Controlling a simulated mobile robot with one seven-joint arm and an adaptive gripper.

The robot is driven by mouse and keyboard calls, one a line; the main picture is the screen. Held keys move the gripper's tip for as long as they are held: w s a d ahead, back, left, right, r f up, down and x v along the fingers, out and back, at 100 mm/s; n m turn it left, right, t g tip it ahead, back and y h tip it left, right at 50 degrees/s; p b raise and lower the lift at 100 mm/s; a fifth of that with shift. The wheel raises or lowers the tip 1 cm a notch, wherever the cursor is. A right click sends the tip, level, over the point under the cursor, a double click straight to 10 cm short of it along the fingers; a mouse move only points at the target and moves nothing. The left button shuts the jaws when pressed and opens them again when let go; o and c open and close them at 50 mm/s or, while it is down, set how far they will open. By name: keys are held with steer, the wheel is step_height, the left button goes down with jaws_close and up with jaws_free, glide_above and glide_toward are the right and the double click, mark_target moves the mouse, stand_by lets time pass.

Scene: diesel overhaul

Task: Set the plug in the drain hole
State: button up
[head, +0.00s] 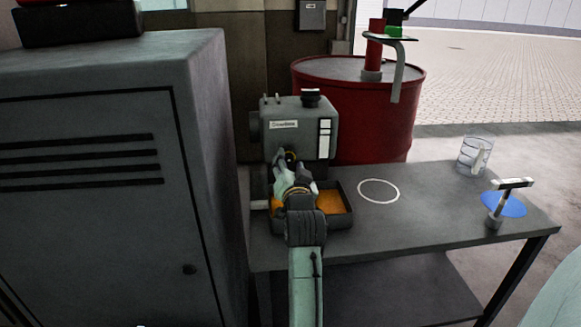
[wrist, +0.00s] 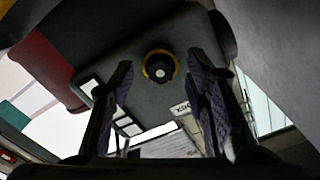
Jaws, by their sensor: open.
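The grey housing (head: 305,112) stands on the bench with its labelled face toward me. In the wrist view a dark round plug (wrist: 161,68) with a pale centre sits at the housing's face, ringed by a yellow band (wrist: 147,70) at the drain hole. It looks in the hole; how deep I cannot tell. My gripper (head: 288,163) is in front of the housing's lower face, above the tray. In the wrist view its fingers (wrist: 160,88) are open, one on each side of the plug's line, with gaps to it. In the head view my gripper largely hides the plug.
A dark tray (head: 343,221) with orange liquid lies below the housing. On the bench (head: 420,215) to the right are a white ring mark (head: 379,191), a clear jug (head: 474,155) and a T-handled tool (head: 503,202) by a blue disc. A red drum (head: 385,125) stands behind; a grey cabinet (head: 100,230) stands left.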

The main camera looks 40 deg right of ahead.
steer(key=v, duration=1.2)
